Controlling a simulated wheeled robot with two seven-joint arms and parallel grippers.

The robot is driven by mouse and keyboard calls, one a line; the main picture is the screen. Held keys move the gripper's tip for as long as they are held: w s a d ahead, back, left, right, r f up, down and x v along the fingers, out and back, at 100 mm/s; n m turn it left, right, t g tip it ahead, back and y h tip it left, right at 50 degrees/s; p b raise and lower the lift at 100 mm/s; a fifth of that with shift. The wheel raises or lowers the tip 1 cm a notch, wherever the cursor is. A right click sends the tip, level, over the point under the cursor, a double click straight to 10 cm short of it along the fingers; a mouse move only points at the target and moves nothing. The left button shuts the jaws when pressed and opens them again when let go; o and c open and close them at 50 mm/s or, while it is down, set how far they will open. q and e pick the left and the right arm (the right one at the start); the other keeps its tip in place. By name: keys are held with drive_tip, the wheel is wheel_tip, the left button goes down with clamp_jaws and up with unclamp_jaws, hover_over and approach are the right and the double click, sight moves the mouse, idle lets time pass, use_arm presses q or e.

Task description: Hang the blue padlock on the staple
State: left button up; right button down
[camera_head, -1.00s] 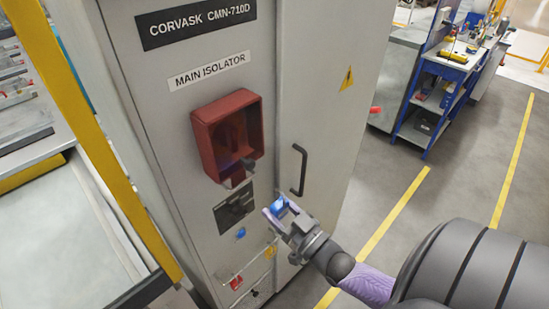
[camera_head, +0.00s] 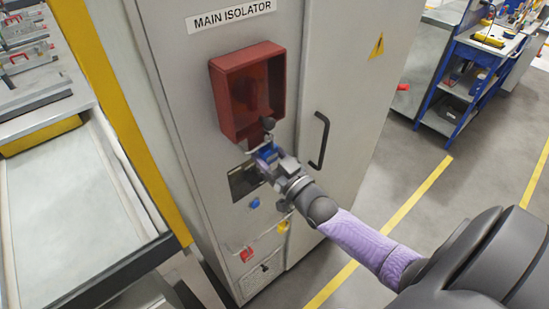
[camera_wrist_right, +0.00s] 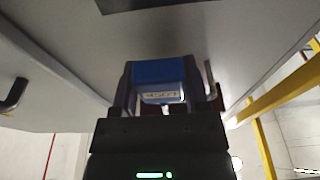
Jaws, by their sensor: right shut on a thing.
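The blue padlock (camera_head: 264,156) is between the fingers of my right gripper (camera_head: 268,160), which is shut on it. In the right wrist view the padlock's blue body (camera_wrist_right: 160,72) with a pale label sits between the two fingers (camera_wrist_right: 160,95). The gripper is just below the red isolator box (camera_head: 247,92) on the grey cabinet. A small grey metal part (camera_head: 269,124) at the box's lower edge seems to be the staple; it is just above the padlock. I cannot tell whether they touch. The shackle's engagement is unclear. My left gripper is not in view.
A dark plate (camera_head: 243,181) sits behind the gripper. Below it, blue (camera_head: 254,203), yellow (camera_head: 283,226) and red (camera_head: 246,254) items are on the cabinet front. A black door handle (camera_head: 319,140) stands out at the right. A yellow post (camera_head: 120,120) is on the left.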

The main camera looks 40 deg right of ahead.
drive_tip(key=shift+f, duration=0.35)
